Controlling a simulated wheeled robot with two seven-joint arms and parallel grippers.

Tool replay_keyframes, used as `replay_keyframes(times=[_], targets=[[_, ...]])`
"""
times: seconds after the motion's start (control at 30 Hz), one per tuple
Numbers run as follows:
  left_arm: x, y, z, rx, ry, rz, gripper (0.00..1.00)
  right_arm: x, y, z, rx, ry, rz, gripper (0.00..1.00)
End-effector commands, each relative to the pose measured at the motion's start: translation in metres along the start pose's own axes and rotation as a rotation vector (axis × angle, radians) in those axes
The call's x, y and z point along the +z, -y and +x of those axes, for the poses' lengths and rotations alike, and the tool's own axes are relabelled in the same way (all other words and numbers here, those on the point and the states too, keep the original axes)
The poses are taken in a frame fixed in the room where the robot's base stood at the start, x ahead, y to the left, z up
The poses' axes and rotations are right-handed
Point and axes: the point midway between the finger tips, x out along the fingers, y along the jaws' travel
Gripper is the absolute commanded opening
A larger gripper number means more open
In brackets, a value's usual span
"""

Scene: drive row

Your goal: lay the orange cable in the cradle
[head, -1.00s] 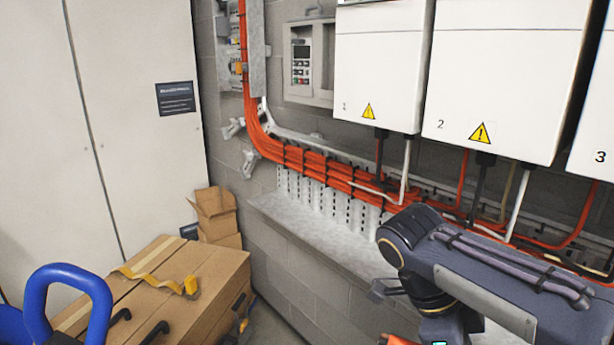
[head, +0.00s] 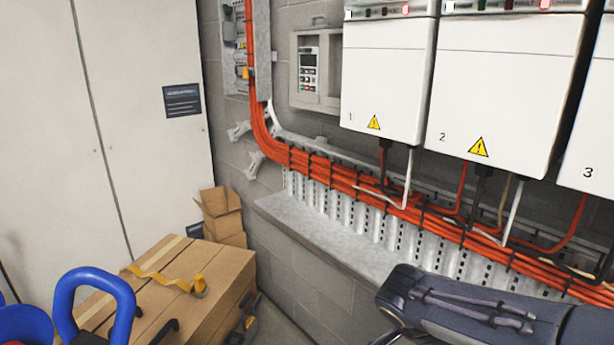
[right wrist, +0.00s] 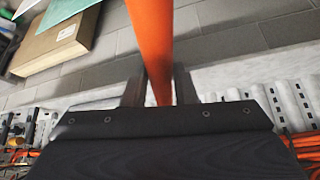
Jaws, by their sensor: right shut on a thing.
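The orange cable (right wrist: 152,40) shows in the right wrist view as a thick orange length running up from between my right gripper's fingers (right wrist: 160,88). The gripper is shut on it. In the head view my right arm covers the lower right corner, and its gripper and the held cable are out of sight. Two grey metal wall brackets (head: 254,164) stick out left of the orange cable bundle and look cradle-like. I cannot tell for sure which part is the cradle. They look empty. My left gripper is not in view.
A bundle of orange cables (head: 335,175) runs down and along the wall above a grey ledge (head: 320,238). White numbered cabinets (head: 385,85) hang above it. Cardboard boxes (head: 215,275) and a blue tubular handle (head: 95,278) stand at lower left.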

Motion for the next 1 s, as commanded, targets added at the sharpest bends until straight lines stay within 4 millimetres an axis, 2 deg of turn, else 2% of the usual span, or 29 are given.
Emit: replay_keyframes(times=[0.03,0.2,0.3,0.4,0.67,1.0], targets=[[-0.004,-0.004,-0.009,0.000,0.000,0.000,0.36,-0.003,0.005,0.004,-0.052,0.000,-0.101,0.00],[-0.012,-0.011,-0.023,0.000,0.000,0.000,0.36,0.005,0.031,0.025,-0.284,0.003,-0.502,0.00],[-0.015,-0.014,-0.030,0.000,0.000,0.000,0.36,0.014,0.042,0.031,-0.406,0.004,-0.711,0.00],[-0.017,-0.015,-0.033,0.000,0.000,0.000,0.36,0.021,0.048,0.034,-0.489,0.002,-0.850,0.00],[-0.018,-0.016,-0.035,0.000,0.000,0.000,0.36,0.033,0.053,0.037,-0.570,0.001,-0.992,0.00],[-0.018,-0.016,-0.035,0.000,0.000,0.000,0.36,0.068,0.050,0.069,-0.575,-0.002,-1.015,0.00]])
